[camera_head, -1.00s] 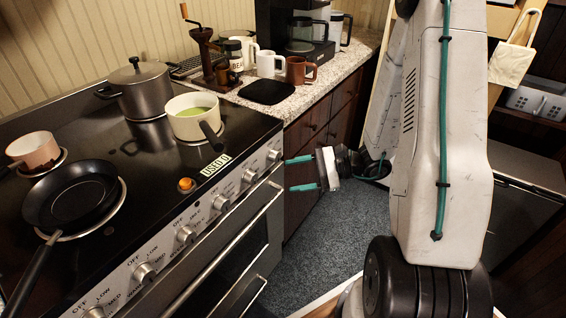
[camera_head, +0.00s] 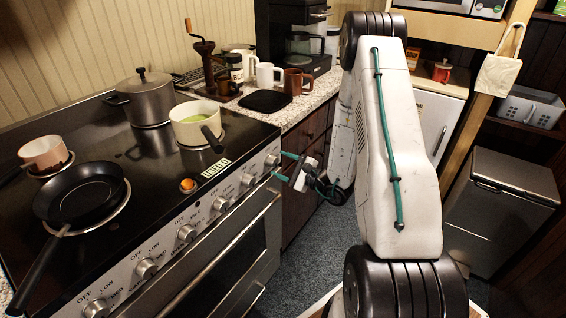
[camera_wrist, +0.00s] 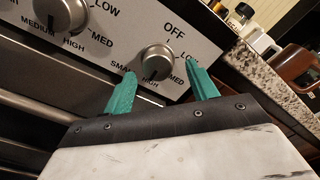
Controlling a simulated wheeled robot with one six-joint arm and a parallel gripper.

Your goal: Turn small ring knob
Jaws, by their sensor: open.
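A row of round silver knobs runs along the stove's front panel. The small ring knob appears to be the one at the right end (camera_head: 272,160), with partly covered lettering like "SMALL" beside it in the wrist view (camera_wrist: 157,62). My gripper (camera_head: 280,166) is open, its green fingers pointing at this knob. In the wrist view my gripper (camera_wrist: 160,72) has one fingertip to each side of the knob. The jaws are empty; I cannot tell whether they touch the knob or stop short of the panel.
The neighbouring knob (camera_wrist: 61,13) is left of the left finger. The oven handle runs below the panel. A white pot (camera_head: 196,124), a grey pot (camera_head: 150,98) and a black pan (camera_head: 80,195) stand on the stove. The counter (camera_head: 300,108) with mugs adjoins on the right.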

